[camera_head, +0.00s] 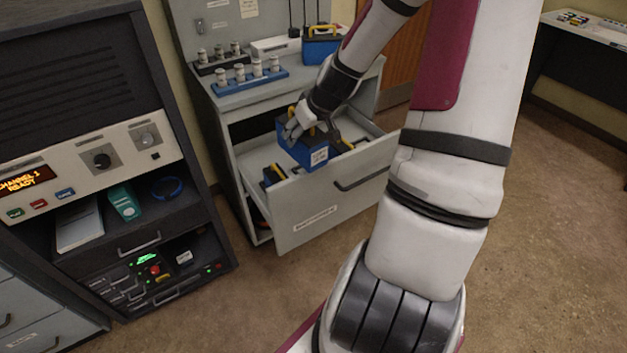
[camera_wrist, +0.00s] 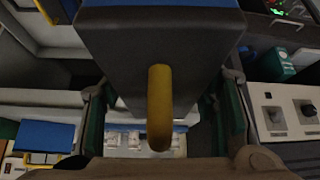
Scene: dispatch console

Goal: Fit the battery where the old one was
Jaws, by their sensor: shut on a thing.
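My gripper (camera_head: 313,124) is shut on a blue and black battery (camera_head: 305,152) with a yellow handle and a white label. It holds the battery over the open drawer (camera_head: 318,208) of the grey cabinet; I cannot tell whether its base touches anything. In the wrist view the battery (camera_wrist: 150,45) fills the top middle, between the fingers of my gripper (camera_wrist: 163,98), with its yellow handle (camera_wrist: 160,108) towards the camera. Another blue battery (camera_head: 320,48) stands on the cabinet top. The place of the old battery cannot be made out for certain.
More blue and black items (camera_head: 273,175) lie in the drawer. A blue rack of jars (camera_head: 248,76) sits on the cabinet top. The dispatch console (camera_head: 92,160) stands at left, with a lit panel and a shelf holding a teal item (camera_head: 124,203). Floor is clear at right.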

